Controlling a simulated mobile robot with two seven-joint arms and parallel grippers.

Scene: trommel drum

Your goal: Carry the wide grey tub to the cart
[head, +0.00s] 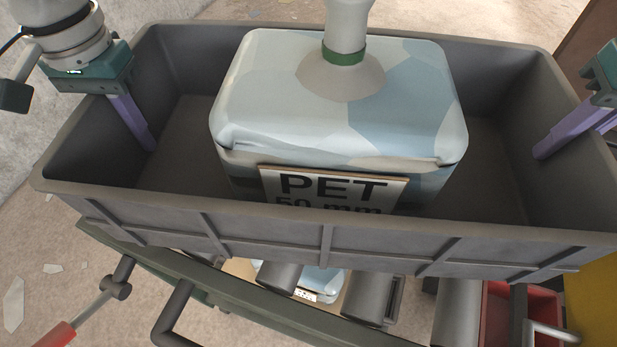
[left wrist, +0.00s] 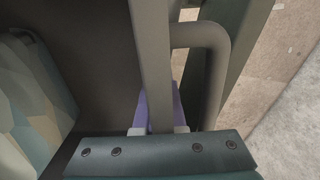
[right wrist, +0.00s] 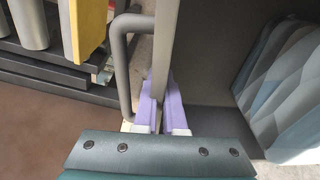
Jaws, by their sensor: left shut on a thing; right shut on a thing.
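The wide grey tub (head: 215,222) fills most of the head view. Inside it is a big pale blue, patchy block (head: 300,110) with a sign reading PET 50 mm. My left gripper (head: 148,143) is shut on the tub's left end wall, its purple finger reaching down inside. My right gripper (head: 543,150) is shut on the right end wall. In the wrist views, the end-wall rim runs between the fingers, beside a bar handle (left wrist: 215,50), (right wrist: 120,65). I cannot tell whether the tub's underside touches anything. I cannot pick out the cart for certain.
Below the tub's near side are a dark green frame (head: 215,290) and grey rollers (head: 367,300). A red-gripped lever (head: 58,335) is at lower left. A red bin (head: 540,310) and yellow panel (head: 597,300) are at lower right. Floor shows at left.

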